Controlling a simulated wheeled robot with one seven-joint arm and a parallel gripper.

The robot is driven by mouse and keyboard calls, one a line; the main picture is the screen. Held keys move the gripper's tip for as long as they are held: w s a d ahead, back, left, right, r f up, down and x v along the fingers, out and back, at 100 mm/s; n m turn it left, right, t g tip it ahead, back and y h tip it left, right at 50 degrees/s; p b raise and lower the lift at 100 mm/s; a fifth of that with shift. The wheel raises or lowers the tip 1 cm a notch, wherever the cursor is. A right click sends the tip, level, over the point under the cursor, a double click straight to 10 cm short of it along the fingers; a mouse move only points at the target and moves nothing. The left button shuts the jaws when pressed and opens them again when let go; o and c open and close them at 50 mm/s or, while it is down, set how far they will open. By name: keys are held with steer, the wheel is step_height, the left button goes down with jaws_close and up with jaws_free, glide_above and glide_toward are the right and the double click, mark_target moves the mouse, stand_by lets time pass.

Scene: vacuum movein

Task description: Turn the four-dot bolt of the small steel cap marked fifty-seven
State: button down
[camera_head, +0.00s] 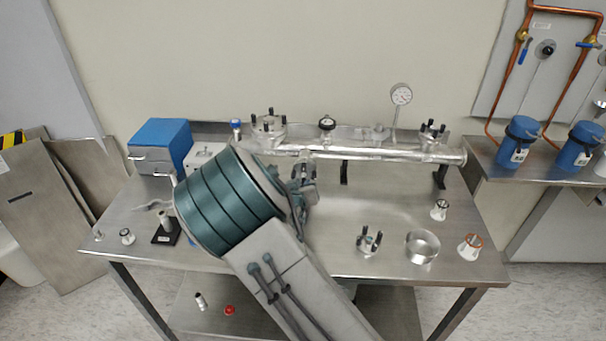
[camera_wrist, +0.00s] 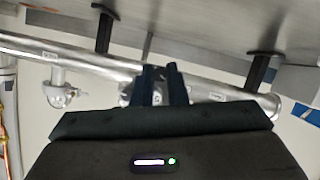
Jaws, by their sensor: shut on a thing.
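My gripper (camera_wrist: 164,72) is at the front of the steel pipe (camera_head: 370,153), with its two dark fingers close together. In the wrist view a small steel cap (camera_wrist: 126,94) shows partly behind the fingers, against the pipe (camera_wrist: 85,62). In the head view the cap (camera_head: 305,166) shows just above my gripper (camera_head: 303,186), with dark bolt parts around it. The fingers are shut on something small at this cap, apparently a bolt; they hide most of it. I cannot read the number or the dots.
Capped ports stand on the pipe at left (camera_head: 268,124) and right (camera_head: 433,132), with a gauge (camera_head: 401,95) between. On the table (camera_head: 330,262) lie a loose cap with dark bolts (camera_head: 369,241), a steel ring (camera_head: 422,247) and small fittings. A blue box (camera_head: 160,143) stands at left.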

steer(key=shift+a+f+n+h+p, duration=0.1)
steer(key=shift+n+h+p, duration=0.9)
steer(key=shift+n+p, duration=0.85)
steer(key=shift+p, duration=0.3)
steer(key=c, duration=1.4)
jaws_free()
steer(key=shift+c, duration=0.2)
steer(key=v, duration=1.3)
steer(key=shift+s+a+b, duration=0.2)
steer(key=shift+s+b, duration=0.2)
steer(key=shift+b, duration=0.05)
steer(key=shift+f, duration=0.15)
